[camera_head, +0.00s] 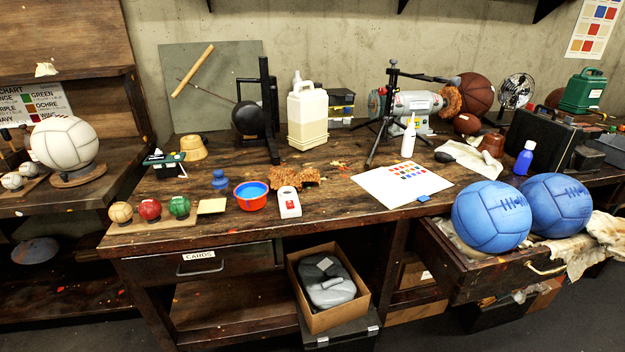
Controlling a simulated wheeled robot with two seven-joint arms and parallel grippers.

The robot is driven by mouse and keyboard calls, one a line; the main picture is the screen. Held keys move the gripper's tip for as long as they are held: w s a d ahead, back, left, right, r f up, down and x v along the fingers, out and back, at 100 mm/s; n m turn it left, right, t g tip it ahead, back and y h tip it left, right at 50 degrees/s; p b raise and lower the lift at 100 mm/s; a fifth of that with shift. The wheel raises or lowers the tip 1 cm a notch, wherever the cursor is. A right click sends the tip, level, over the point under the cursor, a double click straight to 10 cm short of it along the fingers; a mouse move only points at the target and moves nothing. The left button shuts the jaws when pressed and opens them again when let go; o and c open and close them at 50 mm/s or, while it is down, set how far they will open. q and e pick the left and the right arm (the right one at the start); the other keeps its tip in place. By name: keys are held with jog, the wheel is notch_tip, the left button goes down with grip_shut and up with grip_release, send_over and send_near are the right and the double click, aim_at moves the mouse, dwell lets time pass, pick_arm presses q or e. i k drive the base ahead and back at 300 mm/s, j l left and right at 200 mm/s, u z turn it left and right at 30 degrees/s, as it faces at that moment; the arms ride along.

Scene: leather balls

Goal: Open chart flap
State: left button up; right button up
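A white chart with printed colour names and colour patches (35,100) stands at the far left, behind a white ball. It is cut off by the left picture edge and its lower part is partly hidden. A brown wooden panel (70,35) is above it, with a small pale piece (45,69) near its lower edge. I cannot tell for certain whether this panel is the flap. A colour chart sheet (403,183) lies flat on the bench, and another chart (593,28) hangs on the wall at the upper right. Neither of my grippers is in view.
The white ball (64,143) sits on a stand on the left shelf, close before the chart. The wooden bench (340,215) holds small balls, a red bowl (251,195), a jug (307,115) and a tripod. Two blue balls (491,216) sit in an open drawer (480,275) at right.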

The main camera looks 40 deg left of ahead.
aim_at(393, 190)
jog(key=u, duration=0.6)
jog(key=i+l, duration=0.3)
jog(key=i, duration=0.15)
jog(key=i+l+z, duration=0.1)
jog(key=i+l, duration=0.2)
jog(key=i, duration=0.15)
jog(key=i+l, duration=0.25)
jog(key=i, duration=0.2)
